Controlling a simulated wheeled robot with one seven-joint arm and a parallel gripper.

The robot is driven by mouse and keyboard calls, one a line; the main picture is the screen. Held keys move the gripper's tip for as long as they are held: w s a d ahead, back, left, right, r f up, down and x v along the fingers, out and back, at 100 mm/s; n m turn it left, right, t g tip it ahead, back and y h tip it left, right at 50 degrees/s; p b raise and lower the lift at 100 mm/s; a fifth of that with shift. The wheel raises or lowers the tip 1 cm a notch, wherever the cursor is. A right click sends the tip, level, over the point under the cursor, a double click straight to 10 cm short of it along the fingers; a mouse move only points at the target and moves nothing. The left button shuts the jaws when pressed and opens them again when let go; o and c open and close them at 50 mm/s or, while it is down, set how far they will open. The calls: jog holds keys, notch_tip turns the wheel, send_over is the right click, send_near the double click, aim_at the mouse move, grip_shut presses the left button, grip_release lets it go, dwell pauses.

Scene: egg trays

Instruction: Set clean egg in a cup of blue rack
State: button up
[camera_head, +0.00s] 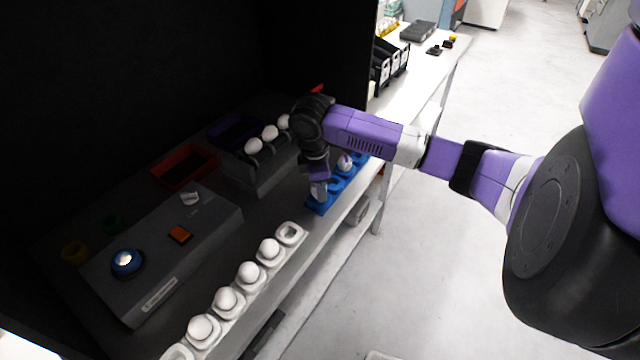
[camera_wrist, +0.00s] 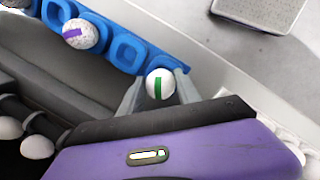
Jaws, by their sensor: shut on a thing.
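My gripper (camera_wrist: 157,90) is shut on a white egg (camera_wrist: 160,87) with a green stripe, seen between the two fingers in the wrist view. In the head view my gripper (camera_head: 318,188) points down at the near end of the blue rack (camera_head: 319,208), and the held egg is hidden there. The blue rack also shows in the wrist view (camera_wrist: 106,34), with empty square cups beside the held egg. I cannot tell whether the egg touches a cup. A speckled egg with a purple stripe (camera_wrist: 80,34) sits in another cup of the rack.
A row of white cups (camera_head: 291,233) with several white eggs runs along the table's front edge; its far cup is empty. Several eggs rest on a grey stand (camera_head: 240,172) behind my gripper. A red tray (camera_head: 184,166) and a grey control box (camera_head: 150,280) are at left.

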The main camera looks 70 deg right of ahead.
jog(key=shift+f, duration=0.45)
dwell(0.6)
jog(key=o, duration=0.8)
jog(key=shift+r, duration=0.1)
